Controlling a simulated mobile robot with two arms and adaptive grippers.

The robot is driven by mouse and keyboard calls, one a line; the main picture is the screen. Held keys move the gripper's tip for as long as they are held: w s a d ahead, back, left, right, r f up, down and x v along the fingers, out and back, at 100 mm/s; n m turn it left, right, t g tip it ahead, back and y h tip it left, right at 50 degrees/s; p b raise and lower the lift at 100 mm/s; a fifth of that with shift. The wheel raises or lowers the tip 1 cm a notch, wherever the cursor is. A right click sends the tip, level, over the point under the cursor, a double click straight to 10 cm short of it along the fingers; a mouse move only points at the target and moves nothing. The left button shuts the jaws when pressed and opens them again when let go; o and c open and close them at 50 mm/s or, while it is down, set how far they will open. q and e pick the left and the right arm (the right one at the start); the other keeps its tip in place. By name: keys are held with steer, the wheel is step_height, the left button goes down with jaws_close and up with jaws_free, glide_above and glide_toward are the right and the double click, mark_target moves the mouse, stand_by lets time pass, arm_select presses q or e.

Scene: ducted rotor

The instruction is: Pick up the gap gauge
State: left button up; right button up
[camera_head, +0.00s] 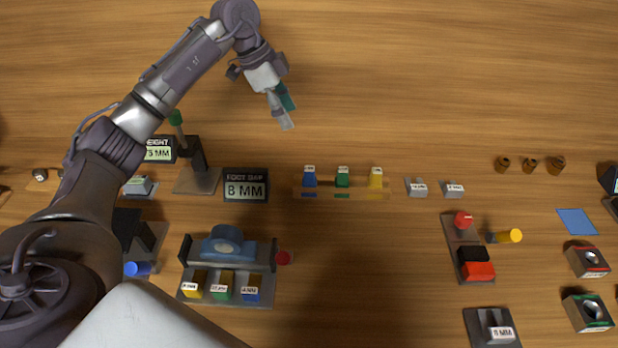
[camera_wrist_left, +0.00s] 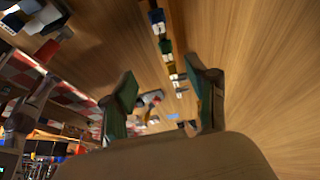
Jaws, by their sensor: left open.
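My left gripper (camera_head: 281,108) is open and empty above the bare wood at the back; its two green-padded fingers (camera_wrist_left: 163,103) stand apart in the left wrist view. No part is clearly marked as the gap gauge. A dark display (camera_head: 246,185) reads "FOOT GAP 8 MM". To its right, a low rack (camera_head: 358,193) holds a blue block (camera_head: 309,176), a green block (camera_head: 342,177) and a yellow block (camera_head: 376,178), each with a small label. The gripper is behind and left of this row, apart from it. My right gripper is not in view.
Two small grey labelled blocks (camera_head: 416,187) sit right of the rack. A fixture (camera_head: 226,302) with a blue part and labelled blocks stands in front. A height display (camera_head: 159,150) and post stand under my left arm. The red-knobbed fixture (camera_head: 466,250) is at right. The back table is clear.

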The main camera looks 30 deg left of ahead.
arm_select(q)
steer(key=b, duration=0.4)
glide_toward(309, 168)
steer(key=p+x, duration=0.1)
steer(key=x, duration=0.4)
steer(key=shift+d+f, duration=0.1)
steer(key=shift+d, duration=0.05)
steer(key=p+x, duration=0.2)
steer(key=x, duration=0.2)
steer(key=shift+f, duration=0.15)
steer(key=shift+w+d+f, duration=0.1)
steer(key=shift+w+f, duration=0.05)
steer(key=shift+f, duration=0.3)
jaws_close()
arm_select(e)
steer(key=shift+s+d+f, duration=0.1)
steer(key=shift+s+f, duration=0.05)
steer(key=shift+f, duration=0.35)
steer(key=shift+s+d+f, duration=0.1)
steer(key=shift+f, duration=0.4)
arm_select(q)
steer(key=shift+r, duration=0.1)
